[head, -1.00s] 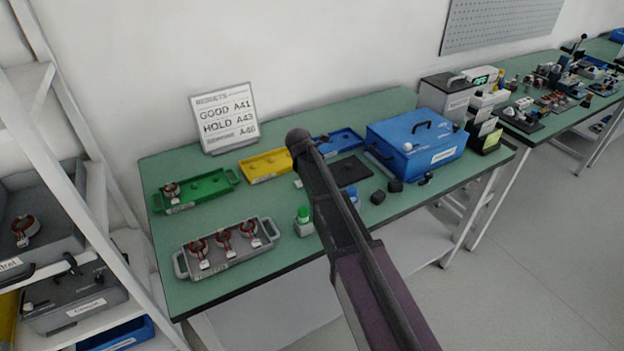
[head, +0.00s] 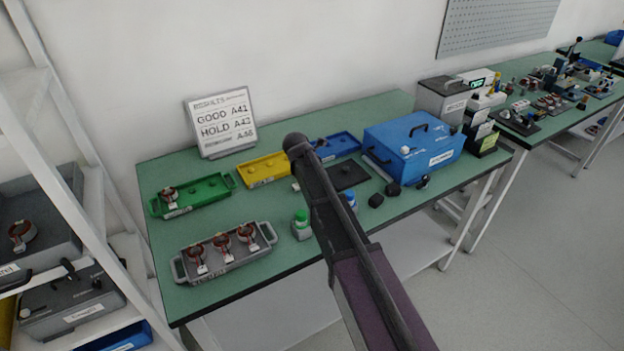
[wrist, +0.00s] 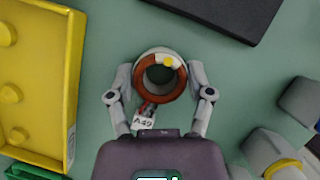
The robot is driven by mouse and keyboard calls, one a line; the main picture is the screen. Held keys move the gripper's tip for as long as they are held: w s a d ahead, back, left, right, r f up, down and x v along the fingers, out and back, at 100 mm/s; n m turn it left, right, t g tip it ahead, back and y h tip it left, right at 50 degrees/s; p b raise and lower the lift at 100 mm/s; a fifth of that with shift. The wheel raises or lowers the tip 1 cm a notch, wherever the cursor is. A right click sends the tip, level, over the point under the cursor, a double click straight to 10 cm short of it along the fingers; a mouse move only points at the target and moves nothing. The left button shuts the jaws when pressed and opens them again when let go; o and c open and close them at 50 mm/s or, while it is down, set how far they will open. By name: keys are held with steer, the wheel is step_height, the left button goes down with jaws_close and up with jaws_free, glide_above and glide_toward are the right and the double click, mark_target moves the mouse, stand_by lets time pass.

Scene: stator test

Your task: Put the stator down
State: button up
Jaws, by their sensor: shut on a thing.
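In the wrist view my gripper (wrist: 160,75) is shut on a stator (wrist: 147,91), a copper-brown ring with a white part and a yellow dot on its rim. A tag reading A49 hangs at its near side. The green tabletop (wrist: 225,75) lies below it; whether the stator touches it I cannot tell. In the head view my arm hides the gripper and the held stator. A yellow tray (head: 262,170) stands left of my arm; it also shows at the left of the wrist view (wrist: 68,60). A dark pad (head: 350,174) lies to the right.
A green tray (head: 205,205) holds one stator. A grey tray (head: 225,262) holds three. A blue tray (head: 345,143), a green-capped bottle (head: 301,228), black blocks (head: 393,188) and a blue case (head: 415,145) crowd the table. A results sign (head: 222,122) stands behind.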

step_height(320, 180, up, 10)
steer(key=p, duration=0.9)
steer(key=shift+p, duration=0.35)
steer(key=shift+s+f, duration=0.1)
stand_by(0.4)
